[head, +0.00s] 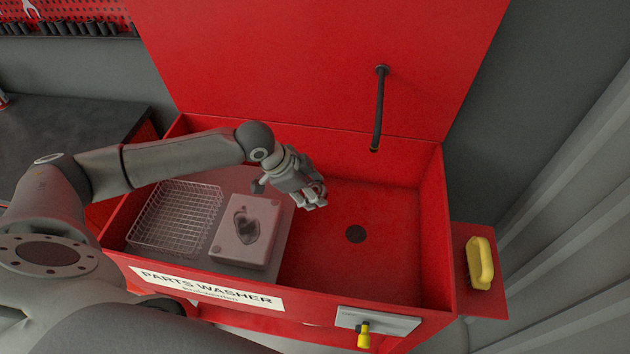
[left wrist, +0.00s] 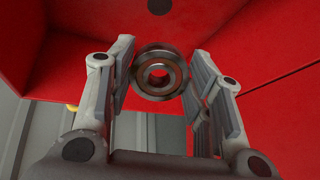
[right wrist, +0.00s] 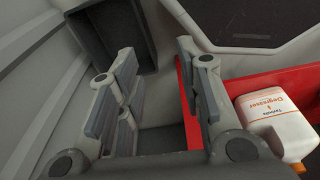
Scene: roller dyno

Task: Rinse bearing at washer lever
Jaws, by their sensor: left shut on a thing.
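The bearing (left wrist: 159,73), a metal ring with a dark rim, sits between the fingertips of my left gripper (left wrist: 162,80) in the left wrist view. My left gripper (head: 316,194) is shut on it and hangs over the red basin of the parts washer (head: 400,215), left of the drain (head: 356,234). In the head view the bearing is mostly hidden by the fingers. The black spout (head: 379,108) is at the back wall. The yellow-handled lever (head: 364,335) is on the front. My right gripper (right wrist: 160,100) is open and empty.
A wire basket (head: 178,215) and a grey block with a dark recess (head: 246,230) sit at the basin's left. A yellow brush-like object (head: 481,263) lies on the right side shelf. A degreaser container (right wrist: 272,122) shows in the right wrist view. The basin's right part is clear.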

